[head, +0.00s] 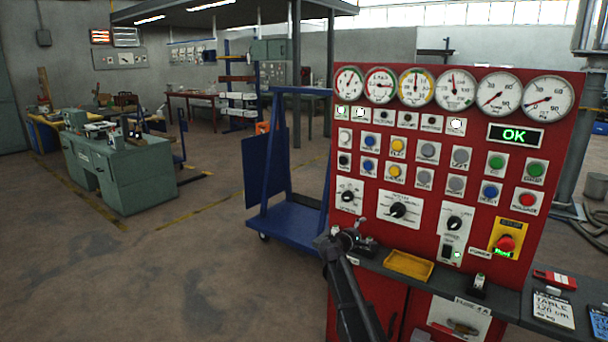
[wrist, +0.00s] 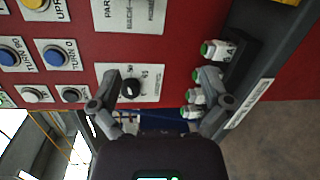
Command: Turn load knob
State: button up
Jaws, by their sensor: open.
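A black rotary knob (head: 347,196) on a small white plate sits at the lower left of the red control panel (head: 380,272). It also shows in the wrist view (wrist: 132,88), close to the left finger and within the span of the fingers. Its lettering is too small to read, so I cannot confirm it is the load knob. Two more black knobs, a middle one (head: 398,210) and a right one (head: 454,222), sit to its right. My gripper (wrist: 160,80) is open and empty in front of the panel. In the head view my gripper (head: 341,240) is below the left knob.
A shelf with a yellow tray (head: 408,264) juts out below the panel. A red emergency button (head: 506,243) is at right. A blue cart (head: 285,222) stands left.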

jog(key=s+d+f+m+g+y, duration=0.2)
jog(key=s+f+m+g, duration=0.3)
jog(key=s, duration=0.6)
jog(key=s+d+f+m+g+y, duration=0.2)
jog(key=s+f+m+g, duration=0.1)
jog(key=s+f, duration=0.55)
jog(key=s+a+f+m+g+y, duration=0.1)
jog(key=s+a+m+g+y, duration=0.15)
jog(key=s, duration=0.75)
jog(key=s+a+f+m+g+y, duration=0.15)
jog(key=s+a+y, duration=0.25)
jog(key=s, duration=0.6)
notch_tip(320, 180, up, 12)
jog(key=p, duration=1.2)
jog(key=shift+s+a+y, duration=0.15)
jog(key=shift+a+y, duration=0.15)
jog(key=shift+y, duration=0.05)
